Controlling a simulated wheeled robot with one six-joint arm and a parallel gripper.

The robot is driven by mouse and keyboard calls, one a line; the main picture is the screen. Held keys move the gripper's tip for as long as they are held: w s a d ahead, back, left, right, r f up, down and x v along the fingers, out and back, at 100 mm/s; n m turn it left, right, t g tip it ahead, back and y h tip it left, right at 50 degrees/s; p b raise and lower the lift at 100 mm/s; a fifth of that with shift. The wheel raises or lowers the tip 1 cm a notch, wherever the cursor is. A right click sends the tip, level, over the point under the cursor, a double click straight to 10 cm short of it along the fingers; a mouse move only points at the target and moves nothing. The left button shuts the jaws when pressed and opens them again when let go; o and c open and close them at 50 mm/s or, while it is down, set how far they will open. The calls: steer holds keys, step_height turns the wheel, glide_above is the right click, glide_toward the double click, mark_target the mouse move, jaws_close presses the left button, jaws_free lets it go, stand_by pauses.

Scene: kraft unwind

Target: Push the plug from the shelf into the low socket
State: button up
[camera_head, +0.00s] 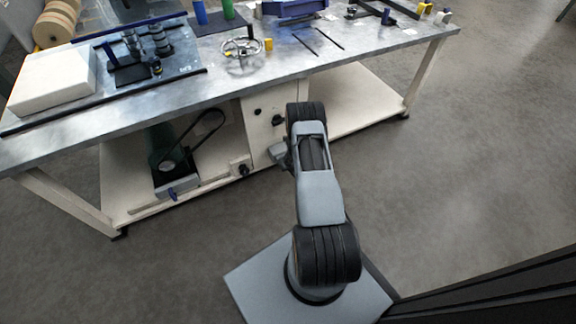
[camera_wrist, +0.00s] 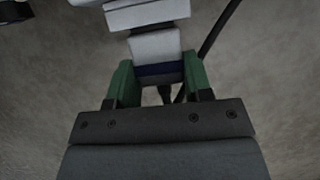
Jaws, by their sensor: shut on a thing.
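My gripper (camera_wrist: 158,82) has green fingers in the wrist view. They are shut on the plug (camera_wrist: 157,48), a pale block with a dark blue band between the fingertips. A dark cable runs up to the right beside it. Another pale block (camera_wrist: 145,13) lies just beyond the plug; I cannot tell whether they touch. In the head view my gripper (camera_head: 280,152) is partly hidden by my arm, in front of the bench's white panel, and the plug cannot be made out. A small pale box with a black round fitting, perhaps the low socket (camera_head: 241,169), sits low to its left.
The bench (camera_head: 190,90) carries a white block, a handwheel and fixtures. Its lower shelf (camera_head: 120,195) holds a green machine with a black belt (camera_head: 175,155). The white panel (camera_head: 258,135) has black round fittings.

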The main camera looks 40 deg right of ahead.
steer(key=o, duration=1)
steer(key=shift+o, duration=0.2)
steer(key=shift+r, duration=0.1)
steer(key=p+v, duration=0.2)
steer(key=v, duration=1.1)
steer(key=shift+s+r+p, duration=0.15)
steer(key=shift+r+p, duration=0.15)
steer(key=shift+p, duration=0.1)
